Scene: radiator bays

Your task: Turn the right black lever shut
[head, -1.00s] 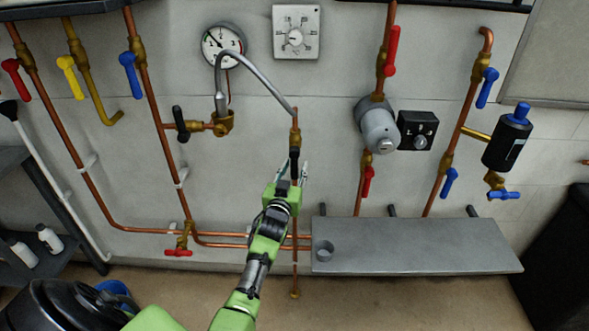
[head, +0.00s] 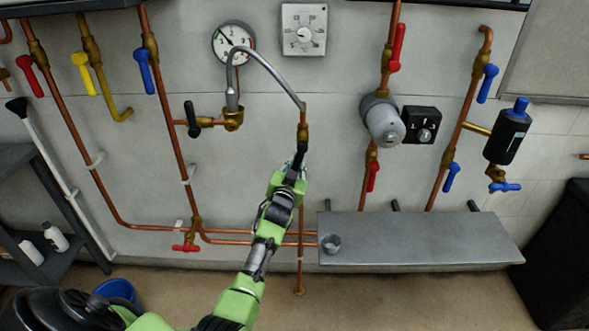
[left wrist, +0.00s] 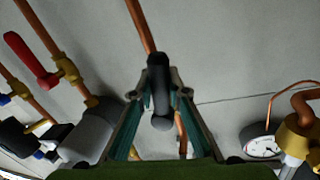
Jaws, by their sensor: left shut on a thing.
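The right black lever (head: 302,147) sits on the short vertical copper pipe below the end of the grey hose. It lies along that pipe in the head view, with its lower part hidden by my gripper. My left gripper (head: 297,167) has its fingers around the lever and is shut on it. In the left wrist view the black lever (left wrist: 159,90) stands between the two fingers of my left gripper (left wrist: 158,95). The left black lever (head: 191,119) hangs by a brass valve below the gauge, apart from my gripper. My right gripper is not in view.
A grey shelf (head: 420,240) with a small grey cup (head: 330,243) juts out right of my arm. The grey hose (head: 270,68) arches above the gripper. A pressure gauge (head: 234,42), a red-handled valve (head: 186,248) and a grey pump (head: 383,120) are nearby.

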